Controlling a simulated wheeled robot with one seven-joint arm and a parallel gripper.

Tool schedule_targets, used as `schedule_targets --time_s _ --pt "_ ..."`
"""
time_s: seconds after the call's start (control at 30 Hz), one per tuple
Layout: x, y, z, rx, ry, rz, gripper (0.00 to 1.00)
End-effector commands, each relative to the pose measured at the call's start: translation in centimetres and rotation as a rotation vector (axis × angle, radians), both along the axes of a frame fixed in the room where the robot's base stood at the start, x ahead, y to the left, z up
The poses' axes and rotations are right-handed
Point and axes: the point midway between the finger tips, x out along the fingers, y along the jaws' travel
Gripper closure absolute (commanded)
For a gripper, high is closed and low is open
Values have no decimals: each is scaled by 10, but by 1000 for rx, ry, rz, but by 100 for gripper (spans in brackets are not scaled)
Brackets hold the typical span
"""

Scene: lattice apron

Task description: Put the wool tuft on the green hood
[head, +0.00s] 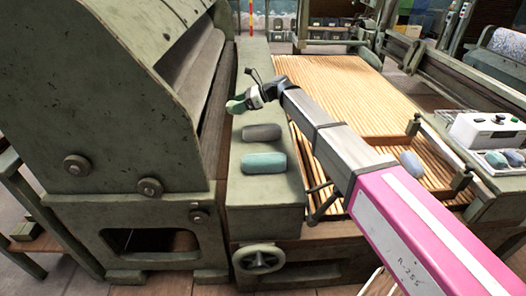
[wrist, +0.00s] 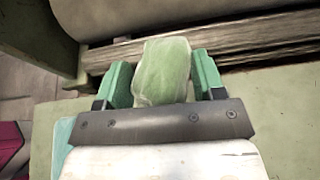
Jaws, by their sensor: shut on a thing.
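My gripper (head: 240,104) is shut on a pale green wool tuft (wrist: 163,72), which sits between the two green fingers in the wrist view (wrist: 163,80). In the head view the tuft is small and hard to tell from the fingers. The large worn green hood (head: 120,105) of the machine stands at the left, with my gripper to the right of its slotted side. My gripper is over the far part of a flat green ledge (head: 262,205); I cannot tell its exact height.
A grey tuft (head: 262,132) and a teal tuft (head: 264,163) lie on the ledge nearer to me. A slatted wooden bed (head: 345,85) runs to the right. A blue-grey tuft (head: 410,162) lies on the bed's right side. A white box (head: 487,132) stands at the far right.

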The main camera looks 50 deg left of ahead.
Motion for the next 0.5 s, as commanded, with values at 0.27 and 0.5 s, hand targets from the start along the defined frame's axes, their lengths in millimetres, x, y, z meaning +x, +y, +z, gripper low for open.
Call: schedule_targets --time_s 0.27,0.5 --pt "-18 10 2 0 -1 17 60" --pt "-18 9 2 -3 -6 -22 60"
